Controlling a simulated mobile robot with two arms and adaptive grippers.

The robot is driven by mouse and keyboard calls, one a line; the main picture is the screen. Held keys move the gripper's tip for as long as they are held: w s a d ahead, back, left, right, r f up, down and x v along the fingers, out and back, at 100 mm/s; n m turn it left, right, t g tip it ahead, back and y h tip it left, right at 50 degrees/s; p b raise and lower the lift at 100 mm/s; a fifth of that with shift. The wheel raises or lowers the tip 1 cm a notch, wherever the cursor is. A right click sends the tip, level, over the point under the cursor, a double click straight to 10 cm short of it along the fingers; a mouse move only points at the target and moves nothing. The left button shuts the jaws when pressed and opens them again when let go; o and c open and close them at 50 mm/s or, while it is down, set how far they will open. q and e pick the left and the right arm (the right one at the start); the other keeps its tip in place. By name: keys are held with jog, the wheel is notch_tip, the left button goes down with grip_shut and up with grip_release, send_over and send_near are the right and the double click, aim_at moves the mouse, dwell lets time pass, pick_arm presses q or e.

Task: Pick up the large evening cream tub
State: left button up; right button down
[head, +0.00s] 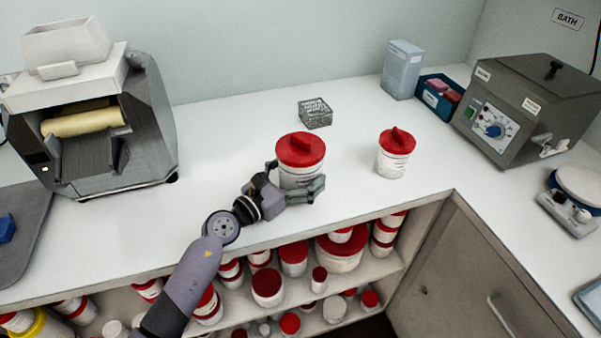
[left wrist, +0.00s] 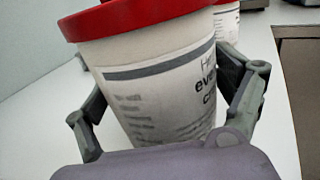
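The large evening cream tub (head: 300,152) is white with a red lid and stands at the middle of the counter. In the left wrist view the tub (left wrist: 150,85) fills the middle, its label partly readable as "eve...". My left gripper (head: 296,180) is at the tub from the front, with one finger on each side of its body below the lid. The fingers lie close along its sides; whether they press on it is not clear. The tub's base is hidden behind the gripper. My right gripper is not in view.
A similar smaller red-lidded tub (head: 393,157) stands to the right, with free counter between. A small patterned block (head: 315,112) lies behind. A roller machine (head: 95,130) is at left, a grey bath unit (head: 530,108) at right. Shelves below hold several tubs.

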pick_arm(q)
jog(key=c, duration=0.7)
